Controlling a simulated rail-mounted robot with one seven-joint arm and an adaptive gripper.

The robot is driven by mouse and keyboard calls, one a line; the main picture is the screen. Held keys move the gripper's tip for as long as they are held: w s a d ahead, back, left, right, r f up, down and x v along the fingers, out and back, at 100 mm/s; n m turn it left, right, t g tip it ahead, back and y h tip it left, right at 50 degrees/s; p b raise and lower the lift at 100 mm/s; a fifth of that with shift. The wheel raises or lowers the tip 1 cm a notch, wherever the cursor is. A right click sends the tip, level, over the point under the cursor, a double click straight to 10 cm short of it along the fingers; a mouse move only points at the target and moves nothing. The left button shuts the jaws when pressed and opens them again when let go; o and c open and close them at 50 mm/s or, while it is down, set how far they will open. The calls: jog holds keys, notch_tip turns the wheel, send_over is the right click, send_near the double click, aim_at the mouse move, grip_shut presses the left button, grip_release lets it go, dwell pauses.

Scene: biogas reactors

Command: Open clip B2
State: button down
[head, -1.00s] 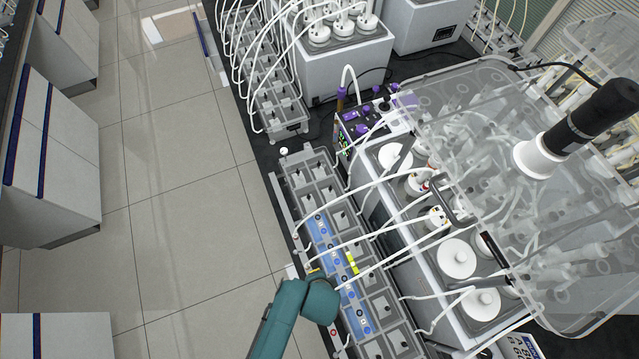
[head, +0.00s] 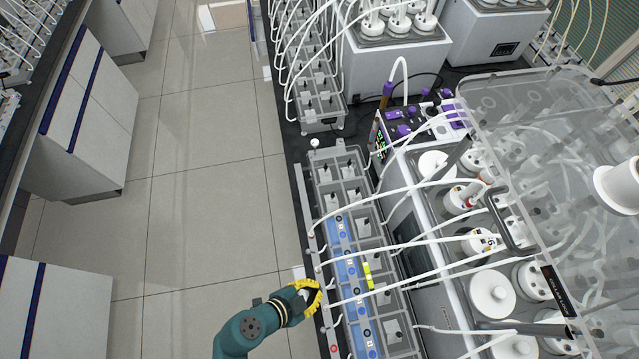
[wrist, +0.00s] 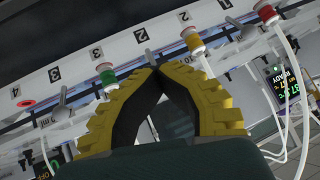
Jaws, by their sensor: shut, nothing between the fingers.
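My gripper (head: 312,294) has yellow ribbed fingers and is shut and empty, beside the left edge of the long grey rack (head: 352,190). No row letter B is readable. Another grey lever (wrist: 61,98) is under the 3. The clip's lower part is hidden by the fingers.
Green (wrist: 107,76), yellow (wrist: 193,39) and red (wrist: 267,14) tube fittings sit along the bar. White tubes (head: 405,240) cross over the rack to the reactor bottles (head: 492,293). A clear cover (head: 540,130) overhangs at right. Open floor (head: 205,210) lies left.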

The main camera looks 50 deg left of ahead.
jog(key=s+f+t+h+b, duration=0.1)
jog(key=t+b, duration=0.1)
jog(key=b, duration=0.1)
jog(key=shift+f, duration=0.25)
jog(key=shift+r+b, duration=0.1)
jog(key=shift+b, duration=0.25)
jog(key=c, duration=1.8)
grip_release()
jog(key=o, duration=0.8)
jog(key=shift+a+r, duration=0.1)
jog(key=shift+r, duration=0.05)
jog(key=shift+c, duration=0.2)
jog(key=shift+a+r, duration=0.1)
jog(key=v, duration=0.7)
jog(key=shift+s, duration=0.2)
